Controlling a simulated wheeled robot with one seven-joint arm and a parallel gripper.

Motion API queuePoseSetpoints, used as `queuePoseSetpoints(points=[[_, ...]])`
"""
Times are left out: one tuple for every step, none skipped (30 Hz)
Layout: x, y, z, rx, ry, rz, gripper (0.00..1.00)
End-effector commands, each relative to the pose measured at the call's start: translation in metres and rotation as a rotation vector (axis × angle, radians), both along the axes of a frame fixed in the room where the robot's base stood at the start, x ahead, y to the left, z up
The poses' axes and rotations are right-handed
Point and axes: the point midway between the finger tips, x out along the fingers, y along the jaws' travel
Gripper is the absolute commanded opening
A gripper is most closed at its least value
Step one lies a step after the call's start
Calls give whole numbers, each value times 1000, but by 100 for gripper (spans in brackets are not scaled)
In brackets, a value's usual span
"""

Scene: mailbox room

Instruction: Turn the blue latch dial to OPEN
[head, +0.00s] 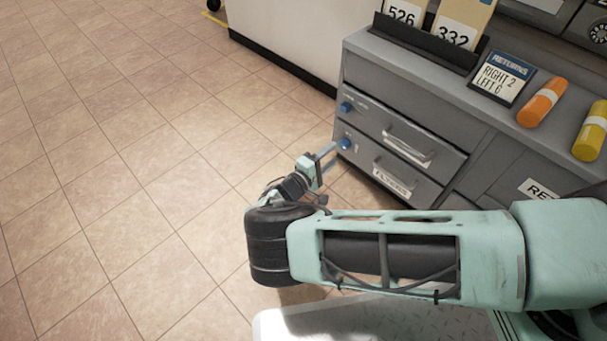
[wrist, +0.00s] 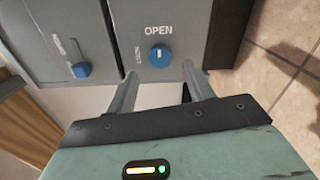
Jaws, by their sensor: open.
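A blue dial (wrist: 160,56) sits on a grey cabinet front in the wrist view, with the word OPEN above it and a smaller sideways label on its left. I cannot read its pointer position surely. My gripper (wrist: 161,86) is open, its two fingers spread to either side below this dial, with nothing between them. In the head view my gripper (head: 326,155) is beside the lower blue dial (head: 345,143) at the drawer's left edge. Contact cannot be told. A second blue dial (wrist: 81,70) is left in the wrist view; an upper dial (head: 346,107) shows in the head view.
The grey cabinet (head: 490,125) has drawers with handles (head: 407,146). On top are a RETURNS sign (head: 502,77), an orange cylinder (head: 542,102), a yellow cylinder (head: 590,132) and numbered envelopes (head: 458,28). Tiled floor (head: 130,160) to the left is open.

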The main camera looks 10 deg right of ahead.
Motion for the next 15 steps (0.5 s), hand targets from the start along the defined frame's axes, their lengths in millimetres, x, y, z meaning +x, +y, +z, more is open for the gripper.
queuePoseSetpoints(points=[[-8, 11, 3, 3, 2, 3, 52], [-12, 17, 3, 2, 2, 4, 52], [-18, 25, 2, 2, 2, 4, 52], [-22, 31, 2, 2, 2, 4, 52], [-26, 36, 2, 2, 2, 4, 52], [-32, 44, 1, 3, 3, 4, 52], [-36, 50, 1, 2, 2, 4, 52], [-40, 55, 1, 3, 2, 2, 52], [-45, 62, 1, 2, 1, 3, 52], [-49, 68, 1, 2, 2, 4, 52], [-53, 73, 0, 3, 1, 4, 52], [-57, 78, 0, 2, 1, 3, 52], [-60, 83, 1, 2, 1, 3, 52], [-63, 86, 0, 3, 2, 2, 52], [-66, 91, 0, 1, 1, 2, 52]])
